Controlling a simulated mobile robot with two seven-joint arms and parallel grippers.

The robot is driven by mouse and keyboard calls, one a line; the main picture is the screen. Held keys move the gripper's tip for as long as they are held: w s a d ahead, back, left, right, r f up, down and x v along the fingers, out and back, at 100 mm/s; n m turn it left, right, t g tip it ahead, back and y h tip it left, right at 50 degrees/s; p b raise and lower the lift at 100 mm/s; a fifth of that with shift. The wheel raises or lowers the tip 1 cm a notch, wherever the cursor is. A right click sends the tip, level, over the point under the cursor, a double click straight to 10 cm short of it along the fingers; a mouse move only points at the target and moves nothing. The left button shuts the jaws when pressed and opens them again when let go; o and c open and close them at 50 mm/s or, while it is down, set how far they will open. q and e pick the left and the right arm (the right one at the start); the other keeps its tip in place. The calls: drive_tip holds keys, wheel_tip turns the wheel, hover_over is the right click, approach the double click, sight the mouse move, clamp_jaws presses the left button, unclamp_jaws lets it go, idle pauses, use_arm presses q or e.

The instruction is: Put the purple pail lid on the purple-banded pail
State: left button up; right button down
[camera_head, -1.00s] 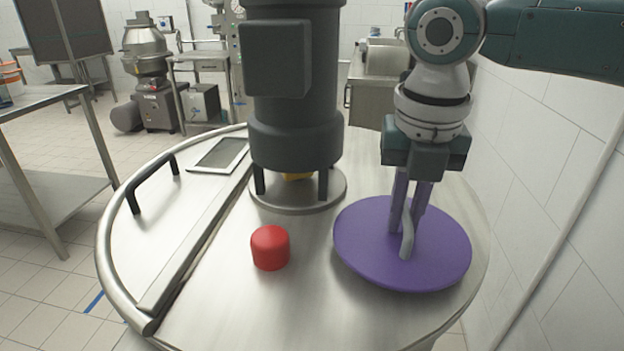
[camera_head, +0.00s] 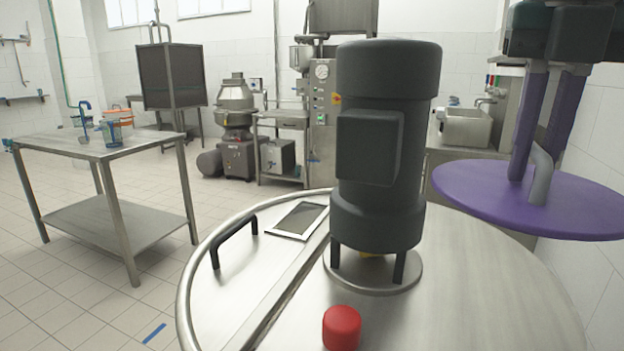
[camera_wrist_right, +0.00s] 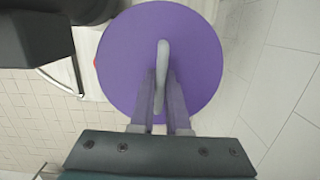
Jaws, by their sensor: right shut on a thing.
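The purple pail lid (camera_head: 475,195) is a flat round disc with a grey upright handle (camera_head: 541,178). My right gripper (camera_head: 535,165) is shut on this handle and holds the lid raised at the right of the head view. The lid also fills the middle of the right wrist view (camera_wrist_right: 120,65), with the gripper's fingers (camera_wrist_right: 163,105) on either side of its handle. I cannot make out a purple-banded pail in either view. My left gripper is not in view.
A large round steel vessel top (camera_head: 480,310) bears a dark motor (camera_head: 385,140), a red cap (camera_head: 341,328) and a black handle (camera_head: 235,238). A steel table (camera_head: 60,148) at the left carries an orange-topped pail (camera_head: 121,115) and blue items. Open tiled floor lies between them.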

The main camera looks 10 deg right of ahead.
drive_tip(key=shift+a+r+m, duration=0.25)
drive_tip(key=shift+r+m, duration=0.05)
drive_tip(key=shift+m, duration=0.2)
drive_tip(key=a+r+m+p, duration=0.1)
drive_tip(key=m, duration=0.2)
drive_tip(key=s+a+r+m+p, duration=0.1)
drive_tip(key=m, duration=0.3)
drive_tip(key=s+a+m+g+p, duration=0.1)
drive_tip(key=m, duration=0.2)
drive_tip(key=shift+a+r+h, duration=0.1)
drive_tip(key=shift+r+h, duration=0.2)
drive_tip(key=shift+r, duration=0.1)
drive_tip(key=s+a+r+m+g+y+p, duration=0.1)
drive_tip(key=s+a+r+m+p, duration=0.1)
drive_tip(key=m, duration=0.7)
drive_tip(key=s+a+r+m+g+p, duration=0.1)
drive_tip(key=s+a+r+m+p, duration=0.15)
drive_tip(key=m, duration=0.55)
drive_tip(key=s+r+p, duration=0.3)
drive_tip(key=r+p, duration=1.4)
drive_tip(key=p, duration=0.1)
drive_tip(key=s+r+m+p, duration=0.1)
drive_tip(key=s+r+p, duration=0.2)
drive_tip(key=r+p, duration=1.5)
drive_tip(key=shift+d+p, duration=0.3)
drive_tip(key=shift+p, duration=0.3)
